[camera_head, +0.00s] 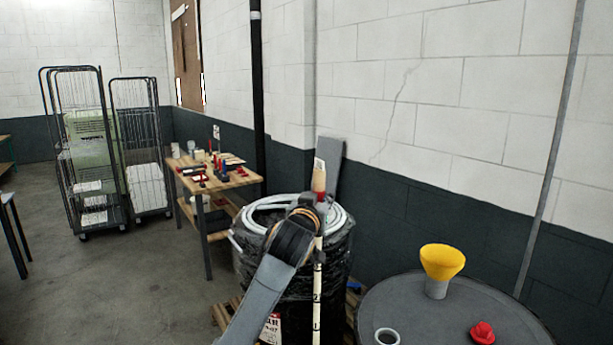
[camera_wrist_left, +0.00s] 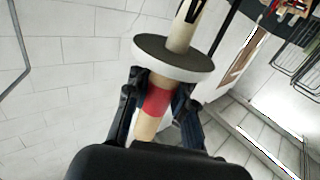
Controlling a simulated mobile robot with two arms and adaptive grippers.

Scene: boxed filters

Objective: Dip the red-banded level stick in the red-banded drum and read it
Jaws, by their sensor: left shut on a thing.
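My left gripper (camera_head: 318,203) is shut on the level stick near its wooden top (camera_head: 319,180). The level stick (camera_head: 317,290) hangs about upright, pale with black marks. In the left wrist view, the stick's red band (camera_wrist_left: 157,101) lies between the fingers (camera_wrist_left: 160,88), and a pale disc with a dark face (camera_wrist_left: 172,62) surrounds the stick just beyond them. A grey-topped drum (camera_head: 440,310) stands at the lower right, apart from the stick. Its top has a pale ring-rimmed opening (camera_head: 387,337) and a red cap (camera_head: 482,332); its sides are mostly cut off, and no band shows. My right gripper is out of view.
A yellow funnel (camera_head: 441,262) stands on the grey drum top. Behind the stick is a black-wrapped load (camera_head: 340,262) with a coiled pale hose (camera_head: 262,216), on a pallet. A wooden table (camera_head: 232,181) with small items and wire trolleys stand farther back.

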